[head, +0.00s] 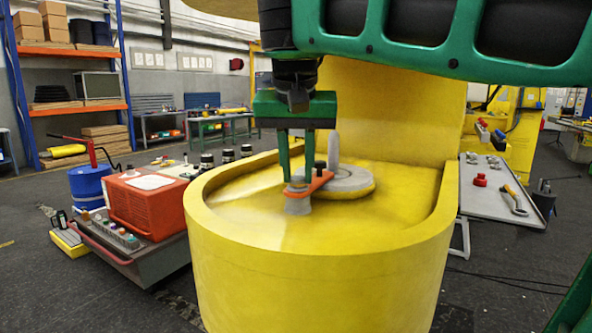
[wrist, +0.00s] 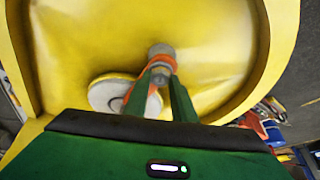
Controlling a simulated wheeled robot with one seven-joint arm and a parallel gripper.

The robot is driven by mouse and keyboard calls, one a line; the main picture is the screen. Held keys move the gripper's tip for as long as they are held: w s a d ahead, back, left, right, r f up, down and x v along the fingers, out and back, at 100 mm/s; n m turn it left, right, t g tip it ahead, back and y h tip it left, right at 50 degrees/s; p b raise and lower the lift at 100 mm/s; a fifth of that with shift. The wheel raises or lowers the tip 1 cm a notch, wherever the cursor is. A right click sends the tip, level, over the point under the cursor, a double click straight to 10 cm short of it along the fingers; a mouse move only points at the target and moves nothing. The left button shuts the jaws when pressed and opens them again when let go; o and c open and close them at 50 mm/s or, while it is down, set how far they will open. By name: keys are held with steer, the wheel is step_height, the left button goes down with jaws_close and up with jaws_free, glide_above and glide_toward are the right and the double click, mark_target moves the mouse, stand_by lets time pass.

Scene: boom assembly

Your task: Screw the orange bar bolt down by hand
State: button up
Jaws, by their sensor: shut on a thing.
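My gripper (head: 297,178) points straight down into the yellow boom housing (head: 320,237). Its two green fingers are shut on the grey orange bar bolt (head: 298,187) at the near end of the orange bar (head: 320,181). The bar rests above a grey post (head: 298,205) and reaches back toward a round grey-topped disc (head: 350,180). In the wrist view the fingertips (wrist: 161,72) close around the bolt area, with the grey post end (wrist: 161,51) beyond them. The fingers hide most of the bolt, so how deep it sits cannot be told.
A dark pin (head: 320,167) and an upright grey plate (head: 333,152) stand beside the bar. The housing's raised rim surrounds the work area. A grey table with a red part (head: 479,180) is at right. An orange box (head: 150,205) on a cart is at left.

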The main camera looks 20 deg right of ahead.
steer(key=shift+o, duration=0.3)
steer(key=shift+w+a+r+m+g+h, duration=0.15)
steer(key=shift+m+h, duration=0.25)
steer(key=shift+m, duration=0.75)
steer(key=shift+w+a+r+m+g+h, duration=0.1)
steer(key=shift+w+a+m+g+h, duration=0.25)
steer(key=shift+m, duration=0.8)
steer(key=shift+s+d, duration=0.1)
steer(key=shift+s, duration=0.05)
steer(key=o, duration=1)
steer(key=shift+f, duration=0.1)
steer(key=shift+r, duration=0.5)
steer(key=s+a, duration=0.7)
steer(key=a, duration=0.2)
steer(key=shift+s+a, duration=0.25)
steer(key=shift+a, duration=0.1)
